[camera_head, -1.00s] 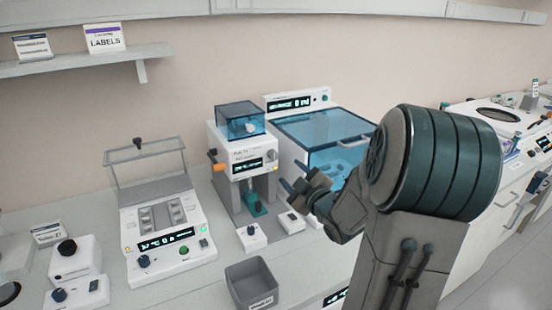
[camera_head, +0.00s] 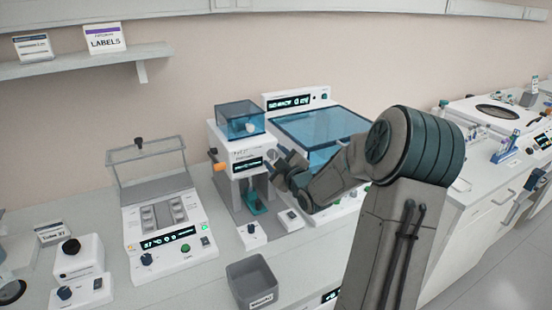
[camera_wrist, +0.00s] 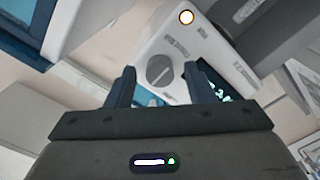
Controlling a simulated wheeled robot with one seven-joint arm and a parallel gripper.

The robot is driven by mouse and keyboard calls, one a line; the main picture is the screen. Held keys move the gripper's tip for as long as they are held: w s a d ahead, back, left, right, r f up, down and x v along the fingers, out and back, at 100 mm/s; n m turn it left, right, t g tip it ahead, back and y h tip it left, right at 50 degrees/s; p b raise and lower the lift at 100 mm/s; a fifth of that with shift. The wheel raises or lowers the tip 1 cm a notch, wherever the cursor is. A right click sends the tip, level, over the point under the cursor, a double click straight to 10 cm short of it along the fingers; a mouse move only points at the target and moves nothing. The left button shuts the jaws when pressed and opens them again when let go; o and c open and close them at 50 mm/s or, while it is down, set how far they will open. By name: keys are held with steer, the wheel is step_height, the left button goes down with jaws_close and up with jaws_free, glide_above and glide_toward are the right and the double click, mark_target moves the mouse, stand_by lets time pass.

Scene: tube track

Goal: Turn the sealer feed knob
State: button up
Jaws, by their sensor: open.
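A round grey knob with a slot line (camera_wrist: 160,70) sits on the white front panel of a machine (camera_wrist: 205,45) in the wrist view. My gripper (camera_wrist: 164,78) is open, with its two dark fingers on either side of the knob in the picture; contact cannot be told. The machine with the blue clear hopper (camera_head: 240,119) stands in the middle of the head view, and my gripper (camera_head: 278,163) is at the right edge of its front panel. The gripper hides the knob there.
A blue-lidded machine (camera_head: 318,132) stands behind my arm. A grey bin (camera_head: 253,282) and small control boxes (camera_head: 251,235) sit in front. A device with a raised frame (camera_head: 170,225) stands left.

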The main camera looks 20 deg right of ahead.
steer(key=c, duration=1)
steer(key=shift+m, duration=0.3)
steer(key=m+b, duration=0.1)
steer(key=m, duration=1.1)
steer(key=shift+m, duration=0.3)
steer(key=shift+m+p, duration=0.8)
steer(key=shift+m, duration=1.5)
